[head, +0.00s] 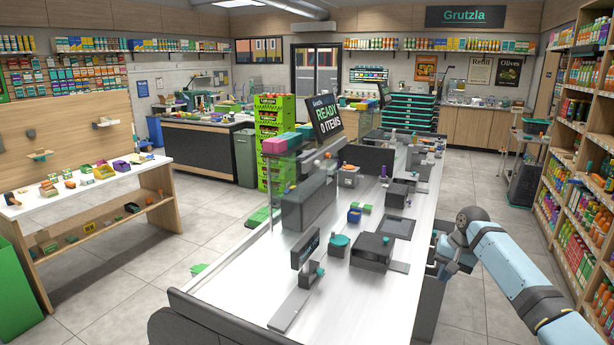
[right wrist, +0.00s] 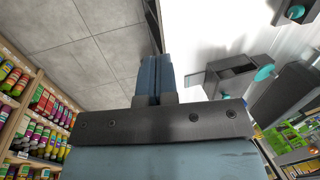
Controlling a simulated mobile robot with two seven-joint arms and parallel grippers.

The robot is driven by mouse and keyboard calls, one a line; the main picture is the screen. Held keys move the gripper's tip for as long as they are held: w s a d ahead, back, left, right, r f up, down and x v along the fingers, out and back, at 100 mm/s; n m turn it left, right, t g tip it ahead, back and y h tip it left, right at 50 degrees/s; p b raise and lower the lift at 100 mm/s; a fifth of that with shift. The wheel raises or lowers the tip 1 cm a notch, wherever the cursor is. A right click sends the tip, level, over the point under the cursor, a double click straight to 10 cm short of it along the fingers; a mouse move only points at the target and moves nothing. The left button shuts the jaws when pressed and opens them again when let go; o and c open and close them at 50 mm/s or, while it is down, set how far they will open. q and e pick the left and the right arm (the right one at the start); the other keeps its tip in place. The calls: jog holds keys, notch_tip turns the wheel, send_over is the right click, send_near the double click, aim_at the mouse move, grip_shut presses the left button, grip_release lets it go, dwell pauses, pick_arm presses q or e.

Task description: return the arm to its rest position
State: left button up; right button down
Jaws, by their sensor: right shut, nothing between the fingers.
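My right arm (head: 520,270) comes in from the lower right of the head view, its light blue links bent at a dark joint. My right gripper (head: 446,270) is partly hidden behind the arm, beside the right edge of the white counter (head: 240,294). In the right wrist view the two blue fingers (right wrist: 155,78) lie together, shut and empty. They point along the boundary between the floor and the counter. My left gripper is not in view.
Dark devices, including a boxy one with a teal knob (head: 371,250), stand on the counter near the gripper. Stocked shelves (head: 580,150) line the right wall. Grey tiled floor (head: 490,185) lies open between counter and shelves. Green crates (head: 275,145) are stacked behind the counter.

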jog(key=s+f+t+y, duration=0.1)
jog(key=s+f, duration=0.2)
jog(key=s, duration=0.2)
jog(key=s+f+y, duration=0.1)
jog(key=s+f, duration=0.2)
jog(key=s, duration=0.2)
jog(key=w+d+r+n+t+h, duration=0.1)
jog(key=w+d+r+t+h, duration=0.4)
jog(key=w+t, duration=0.4)
jog(key=w+d+r+n+t+h, duration=0.2)
jog(key=w+d+r+n+t, duration=0.3)
jog(key=r, duration=0.4)
jog(key=s+a+f+n+g+y, duration=0.1)
jog(key=s+a+f+y, duration=0.1)
jog(key=s+a+f, duration=0.65)
jog(key=s+a+f+n+y, duration=0.15)
jog(key=s+a+f, duration=0.35)
jog(key=s+f, duration=0.6)
jog(key=s+a+f+g, duration=0.1)
jog(key=s+a+f, duration=0.2)
jog(key=s, duration=0.7)
jog(key=s+a+f+g+y, duration=0.1)
jog(key=s+a+f, duration=0.3)
jog(key=s, duration=0.6)
jog(key=s+a+f+g+y, duration=0.1)
jog(key=s+a+f, duration=0.3)
jog(key=s, duration=0.6)
jog(key=shift+a+f+m+g, duration=0.2)
jog(key=shift+a+m+g, duration=0.25)
jog(key=shift+a, duration=0.15)
